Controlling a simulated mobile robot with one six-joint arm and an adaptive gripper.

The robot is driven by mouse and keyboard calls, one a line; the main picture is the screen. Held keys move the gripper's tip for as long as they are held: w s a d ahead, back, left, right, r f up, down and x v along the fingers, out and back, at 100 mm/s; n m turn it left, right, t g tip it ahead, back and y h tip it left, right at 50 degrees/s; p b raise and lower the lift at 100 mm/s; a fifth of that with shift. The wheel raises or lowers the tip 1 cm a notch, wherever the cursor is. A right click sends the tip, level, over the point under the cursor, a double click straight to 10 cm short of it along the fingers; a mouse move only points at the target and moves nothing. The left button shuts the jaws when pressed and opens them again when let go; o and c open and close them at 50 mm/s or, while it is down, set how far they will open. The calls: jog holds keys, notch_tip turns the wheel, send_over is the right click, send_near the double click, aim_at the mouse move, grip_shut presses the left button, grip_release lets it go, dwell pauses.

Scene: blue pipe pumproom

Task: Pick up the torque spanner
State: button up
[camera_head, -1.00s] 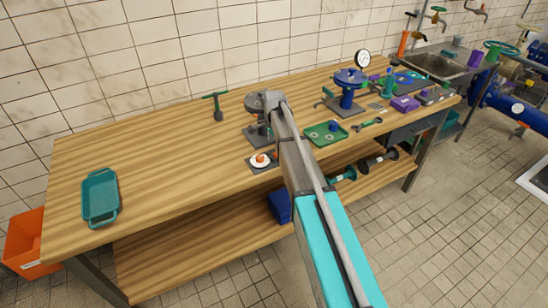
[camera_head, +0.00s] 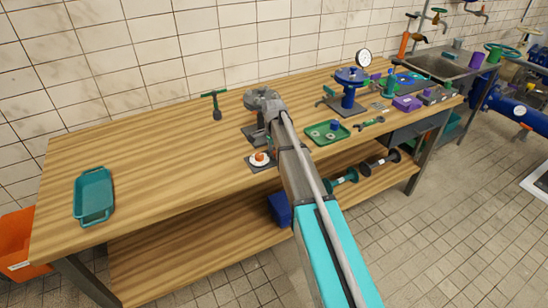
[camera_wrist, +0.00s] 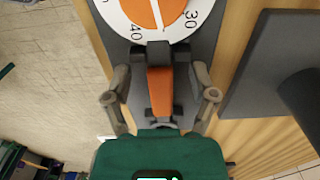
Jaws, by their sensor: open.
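A green open-ended spanner (camera_head: 369,122) lies on the wooden bench, right of the green tray. A dark green T-handled tool (camera_head: 215,104) stands near the back wall. I cannot tell which of these, if either, is the torque spanner. My gripper (camera_wrist: 160,56) is open in the wrist view, over the bench's front edge beside a white dial with orange parts (camera_wrist: 122,14). An orange bar (camera_wrist: 160,88) shows between the fingers; whether they touch it is unclear. In the head view my arm hides the gripper.
The wooden bench (camera_head: 150,160) is largely clear at left, with a teal tray (camera_head: 94,196) near its end. The green tray (camera_head: 316,140) and a blue valve on a stand (camera_head: 349,88) are right of my arm. A grey stand plate (camera_wrist: 258,65) is close to my gripper.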

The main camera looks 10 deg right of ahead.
dwell(0.4)
grip_shut()
